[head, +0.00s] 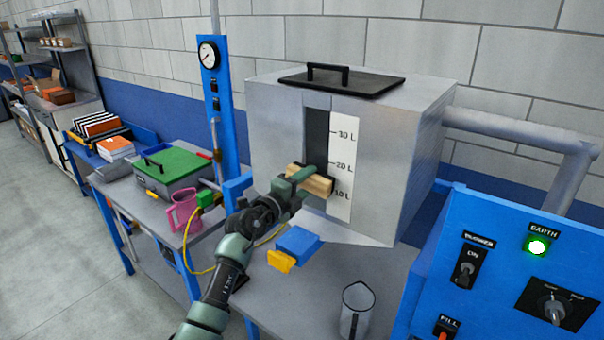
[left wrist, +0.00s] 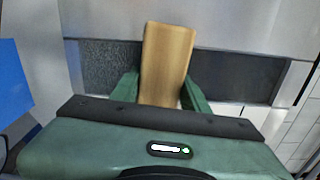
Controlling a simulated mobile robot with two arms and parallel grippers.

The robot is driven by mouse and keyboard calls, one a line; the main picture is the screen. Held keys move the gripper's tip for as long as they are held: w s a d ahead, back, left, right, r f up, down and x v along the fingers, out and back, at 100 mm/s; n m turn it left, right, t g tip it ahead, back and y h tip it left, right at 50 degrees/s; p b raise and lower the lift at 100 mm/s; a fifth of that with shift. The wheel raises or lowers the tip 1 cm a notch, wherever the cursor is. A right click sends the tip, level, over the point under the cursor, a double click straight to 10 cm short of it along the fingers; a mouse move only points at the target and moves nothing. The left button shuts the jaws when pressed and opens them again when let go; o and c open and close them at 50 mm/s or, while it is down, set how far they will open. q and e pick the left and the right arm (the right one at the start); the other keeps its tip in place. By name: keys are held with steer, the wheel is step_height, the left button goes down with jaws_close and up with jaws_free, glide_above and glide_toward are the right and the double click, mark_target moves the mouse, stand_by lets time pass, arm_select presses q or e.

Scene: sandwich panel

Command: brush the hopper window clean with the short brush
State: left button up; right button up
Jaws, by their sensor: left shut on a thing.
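The grey hopper (head: 400,140) stands on the bench with a dark upright window (head: 317,135) in its front face. A white scale with litre marks (head: 342,150) runs beside the window. My left gripper (head: 303,179) is shut on the short brush (head: 318,184), whose pale wooden block lies across the lower part of the window. The brush (left wrist: 166,62) stands between the green fingers (left wrist: 160,95) in the left wrist view, in front of the dark window (left wrist: 105,65). Its bristles are hidden, so I cannot tell whether they touch the window. My right gripper is out of view.
A blue and yellow clamp-like block (head: 295,246) and a metal jug (head: 356,310) stand on the bench below the hopper. A blue control panel (head: 500,270) is at right. A pink mug (head: 183,212) and green-lidded box (head: 170,165) stand on the left bench.

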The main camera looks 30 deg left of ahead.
arm_select(q)
steer(key=shift+w+p, duration=0.15)
steer(key=shift+p, duration=0.25)
steer(key=shift+a, duration=0.4)
steer(key=shift+w+a+r+b, duration=0.15)
steer(key=shift+a+b, duration=0.55)
steer(key=shift+a, duration=0.9)
steer(key=shift+s+p, duration=0.2)
steer(key=shift+p, duration=0.25)
steer(key=s+p, duration=0.1)
steer(key=s, duration=0.1)
steer(key=s+p, duration=0.2)
steer(key=s, duration=0.1)
steer(key=shift+s+a+f, duration=0.15)
steer(key=shift+a+f, duration=0.05)
